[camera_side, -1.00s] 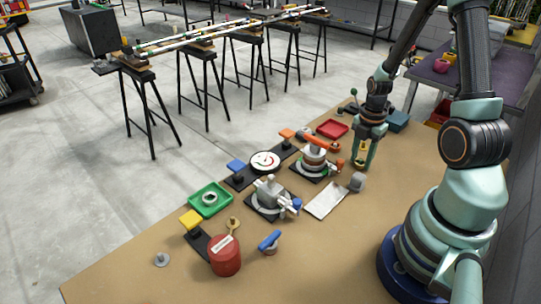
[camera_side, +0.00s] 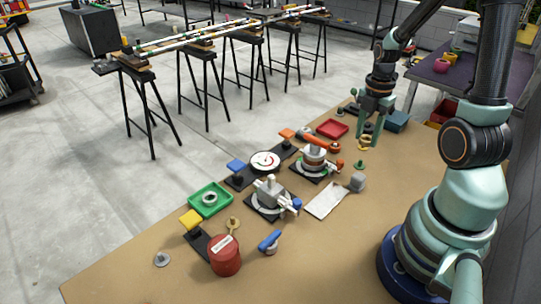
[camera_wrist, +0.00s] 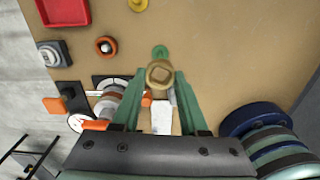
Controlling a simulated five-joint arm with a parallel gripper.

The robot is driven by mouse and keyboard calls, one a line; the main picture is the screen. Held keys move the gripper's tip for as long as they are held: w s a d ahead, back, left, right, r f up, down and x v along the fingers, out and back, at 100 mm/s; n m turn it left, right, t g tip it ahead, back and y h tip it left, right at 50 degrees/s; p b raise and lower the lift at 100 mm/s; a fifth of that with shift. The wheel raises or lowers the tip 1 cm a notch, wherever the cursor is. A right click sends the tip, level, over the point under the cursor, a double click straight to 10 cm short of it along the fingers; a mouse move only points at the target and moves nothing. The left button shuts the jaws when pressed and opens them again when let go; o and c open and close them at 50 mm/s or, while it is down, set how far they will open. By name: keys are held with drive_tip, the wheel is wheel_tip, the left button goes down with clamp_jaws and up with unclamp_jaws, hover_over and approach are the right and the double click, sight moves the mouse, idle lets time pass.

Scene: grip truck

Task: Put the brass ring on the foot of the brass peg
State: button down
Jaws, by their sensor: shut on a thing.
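My gripper (camera_side: 366,142) hangs above the far right part of the bench. It is shut on the brass ring (camera_side: 364,147), which also shows between the fingertips in the wrist view (camera_wrist: 160,73). Below it, apart from the ring, a small green peg (camera_side: 358,162) stands on the bench; the wrist view shows it as a green disc (camera_wrist: 160,50) just past the ring. The brass peg (camera_side: 232,224) stands upright on a round foot near the front, beside the red tin. A yellowish round thing (camera_wrist: 138,4) is cut by the wrist view's top edge.
A red tin (camera_side: 225,257), blue-handled piece (camera_side: 269,242) and yellow-topped stand (camera_side: 191,222) crowd the brass peg. Between it and my gripper lie fixtures (camera_side: 271,196), a white plate (camera_side: 325,199) and a grey block (camera_side: 357,183).

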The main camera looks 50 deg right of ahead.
wheel_tip(320, 180, up, 12)
drive_tip(key=w+a+f+n, duration=0.3)
drive_tip(key=w+a, duration=0.3)
drive_tip(key=a, duration=0.2)
drive_tip(key=w+a+f+n, duration=0.25)
drive_tip(key=w+a, duration=0.25)
drive_tip(key=a, duration=0.3)
drive_tip(key=n, duration=0.6)
hover_over(232, 218)
drive_tip(key=f, duration=0.6)
drive_tip(key=shift+d+f, duration=0.15)
drive_tip(key=shift+d, duration=0.1)
drive_tip(key=shift+s+a+f, duration=0.1)
drive_tip(key=shift+a+f, duration=0.2)
drive_tip(key=shift+f, duration=2.25)
drive_tip(key=shift+f, duration=1.5)
drive_tip(key=shift+c, duration=1.8)
unclamp_jaws()
